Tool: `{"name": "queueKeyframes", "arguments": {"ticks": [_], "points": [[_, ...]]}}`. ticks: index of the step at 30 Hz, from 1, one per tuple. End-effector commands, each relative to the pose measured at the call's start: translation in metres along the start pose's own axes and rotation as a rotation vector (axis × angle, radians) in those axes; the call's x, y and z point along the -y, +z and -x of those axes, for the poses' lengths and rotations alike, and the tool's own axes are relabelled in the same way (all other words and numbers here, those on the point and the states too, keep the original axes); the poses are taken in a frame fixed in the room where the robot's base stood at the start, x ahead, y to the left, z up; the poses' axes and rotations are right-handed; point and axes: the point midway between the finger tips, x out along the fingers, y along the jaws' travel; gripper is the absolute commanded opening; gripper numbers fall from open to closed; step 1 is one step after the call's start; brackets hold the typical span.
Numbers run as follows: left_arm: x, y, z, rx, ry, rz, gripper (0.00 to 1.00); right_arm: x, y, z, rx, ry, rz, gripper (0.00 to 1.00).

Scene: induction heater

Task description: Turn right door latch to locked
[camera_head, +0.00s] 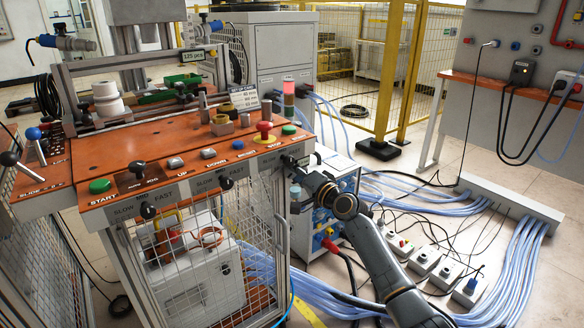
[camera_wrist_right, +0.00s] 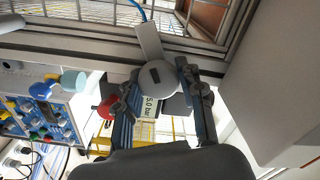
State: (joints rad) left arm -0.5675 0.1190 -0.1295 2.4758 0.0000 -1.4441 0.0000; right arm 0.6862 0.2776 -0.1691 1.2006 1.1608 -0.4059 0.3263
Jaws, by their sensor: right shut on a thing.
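The right door latch (camera_wrist_right: 162,75) shows in the right wrist view as a grey round hub with a flat light-grey handle (camera_wrist_right: 148,42) pointing up and slightly left. It sits on the grey frame of the mesh door. My right gripper (camera_wrist_right: 163,95) has a finger on each side of the hub and is shut on the latch. In the head view my right gripper (camera_head: 297,196) is at the right edge of the mesh door (camera_head: 250,225), under the orange control panel; the arm hides most of the latch there. My left gripper is not in view.
The orange panel (camera_head: 150,165) with buttons and knobs overhangs the door. A blue-and-white unit (camera_head: 335,185) stands just right of my gripper. Blue hoses (camera_head: 500,290), cables and socket boxes (camera_head: 423,260) lie on the floor at right. A red knob (camera_wrist_right: 105,108) is behind the fingers.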

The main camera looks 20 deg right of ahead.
Motion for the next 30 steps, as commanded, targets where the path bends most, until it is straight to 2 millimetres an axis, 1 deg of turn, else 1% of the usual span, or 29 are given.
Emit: {"name": "queueKeyframes", "arguments": {"ticks": [1,4,9,15,21,30], "points": [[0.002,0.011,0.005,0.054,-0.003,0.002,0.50,0.001,0.000,0.000,0.000,0.002,-0.048,0.06],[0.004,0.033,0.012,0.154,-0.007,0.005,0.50,0.001,-0.001,0.000,0.000,0.001,-0.137,0.06],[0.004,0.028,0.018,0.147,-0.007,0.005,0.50,0.000,-0.001,0.000,-0.001,0.001,-0.268,0.06],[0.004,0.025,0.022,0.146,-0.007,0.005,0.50,-0.001,0.000,0.000,0.000,0.001,-0.383,0.06],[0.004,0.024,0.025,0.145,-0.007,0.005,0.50,-0.002,0.000,0.000,-0.001,0.001,-0.449,0.06],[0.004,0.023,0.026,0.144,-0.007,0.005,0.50,-0.003,0.000,0.000,-0.001,0.001,-0.480,0.06]]}}
